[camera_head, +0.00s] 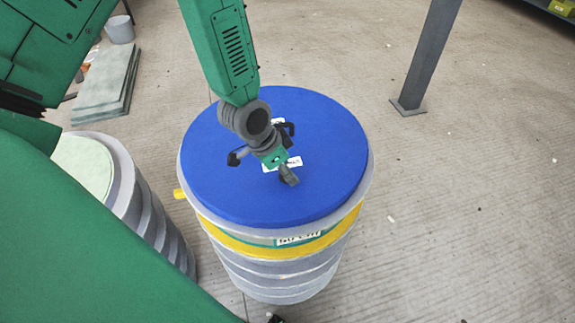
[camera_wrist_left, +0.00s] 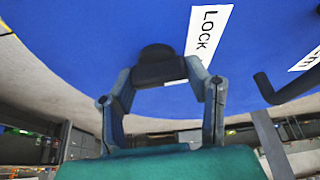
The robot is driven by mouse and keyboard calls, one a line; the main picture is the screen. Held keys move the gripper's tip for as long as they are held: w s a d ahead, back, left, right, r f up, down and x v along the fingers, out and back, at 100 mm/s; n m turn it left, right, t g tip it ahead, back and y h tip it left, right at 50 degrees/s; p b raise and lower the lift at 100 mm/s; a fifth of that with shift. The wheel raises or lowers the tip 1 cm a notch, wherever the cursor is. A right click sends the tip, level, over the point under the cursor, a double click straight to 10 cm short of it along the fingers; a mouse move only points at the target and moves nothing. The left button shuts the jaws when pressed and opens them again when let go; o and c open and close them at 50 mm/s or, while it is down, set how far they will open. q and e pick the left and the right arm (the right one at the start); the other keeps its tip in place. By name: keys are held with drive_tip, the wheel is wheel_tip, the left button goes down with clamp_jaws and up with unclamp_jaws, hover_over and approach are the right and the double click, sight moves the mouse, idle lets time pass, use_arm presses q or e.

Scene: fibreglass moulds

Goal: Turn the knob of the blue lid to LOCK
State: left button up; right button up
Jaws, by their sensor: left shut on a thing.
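The round blue lid (camera_head: 330,180) lies on top of a grey ribbed drum (camera_head: 285,270) with a yellow band. My left gripper (camera_head: 287,174) reaches down over the lid's middle. In the left wrist view my left gripper (camera_wrist_left: 163,85) is shut on the dark knob (camera_wrist_left: 157,66), with one finger on each side. The white LOCK label (camera_wrist_left: 207,30) is on the lid just right of the knob, and a small white mark shows on the knob's edge. In the head view the gripper largely hides the knob, so its exact angle is unclear. My right gripper is not in view.
A dark hooked handle (camera_wrist_left: 285,92) stands on the lid near a second, cut-off label (camera_wrist_left: 308,60). Another ribbed drum (camera_head: 125,185) is at the left. Flat boards (camera_head: 107,82) lie behind it. A grey post (camera_head: 427,60) stands at right; floor between is clear.

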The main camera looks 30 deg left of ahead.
use_arm(q)
drive_tip(key=n+y+p, duration=0.1)
drive_tip(key=n, duration=0.2)
drive_tip(key=n+y+p, duration=0.1)
drive_tip(key=n, duration=0.2)
drive_tip(key=shift+t, duration=0.3)
idle(0.4)
drive_tip(key=o, duration=1.2)
drive_tip(key=shift+c, duration=0.2)
drive_tip(key=shift+s+r, duration=0.1)
drive_tip(key=shift+r, duration=0.25)
drive_tip(key=v, duration=1.1)
drive_tip(key=shift+s+d, duration=0.1)
